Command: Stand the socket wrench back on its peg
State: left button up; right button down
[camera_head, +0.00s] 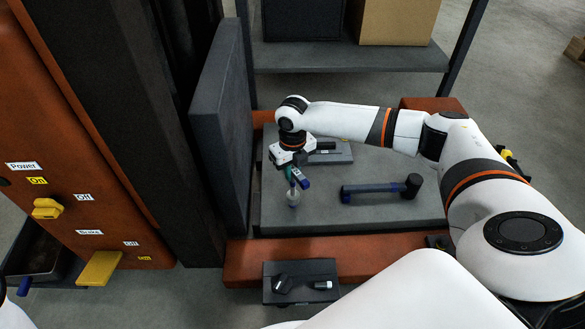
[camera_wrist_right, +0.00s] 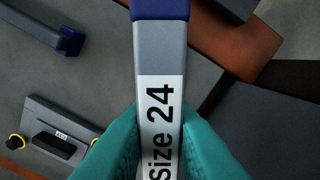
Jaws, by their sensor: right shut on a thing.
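My right gripper (camera_head: 293,174) points down over the left part of the grey table top. Its teal fingers (camera_wrist_right: 148,140) are shut on a grey wrench (camera_wrist_right: 160,55) with a dark blue end and a white "Size 24" label. In the head view the held wrench (camera_head: 300,180) is small, tilted and partly hidden by the gripper. A small pale upright piece (camera_head: 293,198), possibly the peg, shows just below it; I cannot tell whether they touch. Another wrench (camera_head: 375,188), blue-grey with a black head, lies on the table. My left gripper is not in view.
The grey table top (camera_head: 350,215) is clear around the lying wrench. A dark upright panel (camera_head: 222,130) borders its left side. A flat grey plate (camera_head: 338,157) lies behind the gripper. A dark tray (camera_head: 300,273) with small parts sits in front of the orange beam (camera_head: 375,250).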

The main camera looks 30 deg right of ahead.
jog(key=shift+f, duration=0.15)
jog(key=shift+f, duration=0.95)
jog(key=c, duration=0.7)
grip_release()
